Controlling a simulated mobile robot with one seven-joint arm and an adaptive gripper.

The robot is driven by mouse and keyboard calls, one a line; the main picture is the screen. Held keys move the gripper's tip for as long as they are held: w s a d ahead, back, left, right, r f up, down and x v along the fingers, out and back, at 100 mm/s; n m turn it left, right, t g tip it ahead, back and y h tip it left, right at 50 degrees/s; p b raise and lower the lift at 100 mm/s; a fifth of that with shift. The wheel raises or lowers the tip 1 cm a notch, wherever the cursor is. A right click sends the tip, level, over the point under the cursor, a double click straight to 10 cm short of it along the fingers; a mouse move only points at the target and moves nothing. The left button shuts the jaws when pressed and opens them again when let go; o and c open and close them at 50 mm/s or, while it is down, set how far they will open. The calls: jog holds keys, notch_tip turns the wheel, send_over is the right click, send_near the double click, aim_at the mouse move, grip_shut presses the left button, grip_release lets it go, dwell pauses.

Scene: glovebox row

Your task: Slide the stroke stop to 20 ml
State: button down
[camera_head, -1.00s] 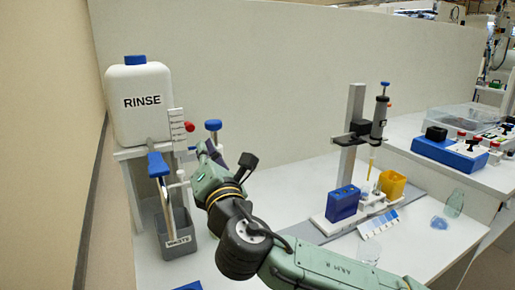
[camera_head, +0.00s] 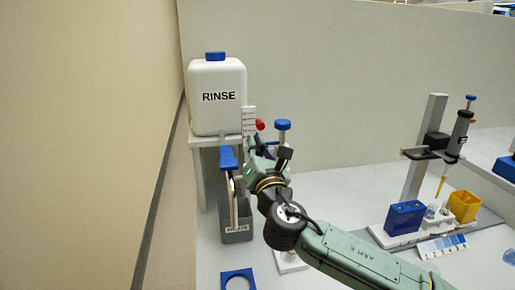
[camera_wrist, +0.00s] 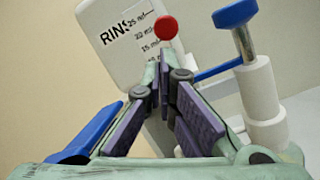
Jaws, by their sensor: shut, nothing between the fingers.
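The red knob (camera_head: 260,125) of the stroke stop sits at the right edge of a white scale card (camera_head: 249,121), beside the white RINSE bottle (camera_head: 218,98). In the wrist view the red knob (camera_wrist: 164,28) is at the top centre. The scale card (camera_wrist: 143,33) there shows 25, 20 and 15 ml marks and a partly covered lower one. The knob appears beside the upper marks; its exact setting is unclear. My gripper (camera_wrist: 164,72) is shut and empty, its purple-padded fingers just below the knob in the picture. Contact cannot be told. In the head view my gripper (camera_head: 258,150) partly hides the pump.
A blue-capped post (camera_wrist: 236,14) stands close right of my fingers. A pipette stand (camera_head: 427,150) is at right.

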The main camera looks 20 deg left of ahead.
jog(key=shift+w+a, duration=0.1)
jog(key=shift+w, duration=0.05)
jog(key=shift+w+r, duration=0.1)
jog(key=shift+r, duration=0.5)
jog(key=shift+d+f, duration=0.1)
jog(key=shift+d, duration=0.15)
